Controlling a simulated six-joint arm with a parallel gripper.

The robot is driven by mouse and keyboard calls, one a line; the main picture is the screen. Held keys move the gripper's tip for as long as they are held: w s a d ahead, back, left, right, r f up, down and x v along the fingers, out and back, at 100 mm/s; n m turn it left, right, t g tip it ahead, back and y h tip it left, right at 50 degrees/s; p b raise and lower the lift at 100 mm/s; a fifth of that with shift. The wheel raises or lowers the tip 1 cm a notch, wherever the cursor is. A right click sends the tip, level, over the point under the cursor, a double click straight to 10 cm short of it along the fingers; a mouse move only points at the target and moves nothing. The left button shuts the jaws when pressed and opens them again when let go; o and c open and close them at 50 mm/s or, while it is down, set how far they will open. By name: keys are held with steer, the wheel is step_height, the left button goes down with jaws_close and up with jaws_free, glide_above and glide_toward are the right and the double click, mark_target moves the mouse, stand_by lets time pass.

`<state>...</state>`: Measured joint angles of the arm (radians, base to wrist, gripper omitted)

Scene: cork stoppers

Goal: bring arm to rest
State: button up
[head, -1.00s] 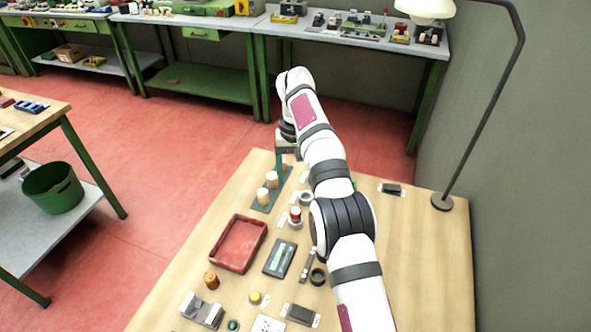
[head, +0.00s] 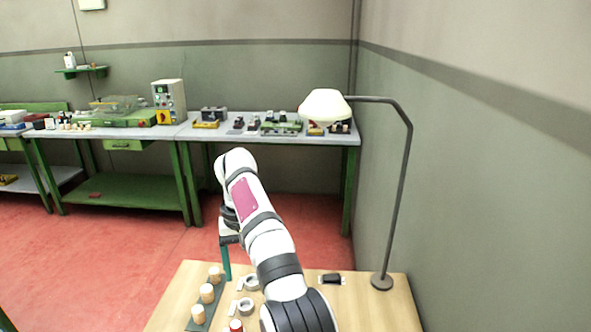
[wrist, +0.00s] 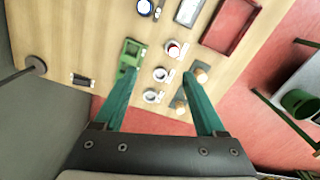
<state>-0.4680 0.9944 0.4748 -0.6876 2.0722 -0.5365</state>
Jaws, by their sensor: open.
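My gripper (wrist: 159,72) is open and empty, its two teal fingers spread above the wooden table (wrist: 75,40). In the head view one teal finger of my gripper (head: 225,262) shows at the table's far edge, hanging beside the row of corks. Several cork stoppers (head: 207,293) stand upright on a dark green strip (head: 191,326). In the wrist view two corks (wrist: 200,75) show beside the right finger, not between the fingers; part of the strip is hidden behind that finger.
White ring-shaped holders (wrist: 161,74) lie between the fingers in the picture, one (wrist: 173,48) with a red top. A green device (wrist: 132,52) is by the left finger. A lamp base (head: 381,282) and small dark block (head: 331,279) stand right. A red tray (wrist: 230,25) lies farther off.

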steer(key=s+d+r+m, duration=0.2)
steer(key=s+d+r, duration=0.2)
steer(key=s+d, duration=0.25)
steer(key=s+d+r+m, duration=0.2)
steer(key=s+d+r, duration=0.2)
steer(key=s+d, duration=0.3)
steer(key=s+d+f+m+y, duration=0.1)
steer(key=s+d+f, duration=0.3)
steer(key=s, duration=0.7)
steer(key=s+d+f+m, duration=0.3)
steer(key=s+f+m, duration=0.1)
steer(key=s, duration=0.7)
steer(key=shift+d+f+y, duration=0.35)
steer(key=shift+f+y, duration=0.05)
steer(key=shift+f, duration=0.3)
steer(key=shift+w, duration=0.1)
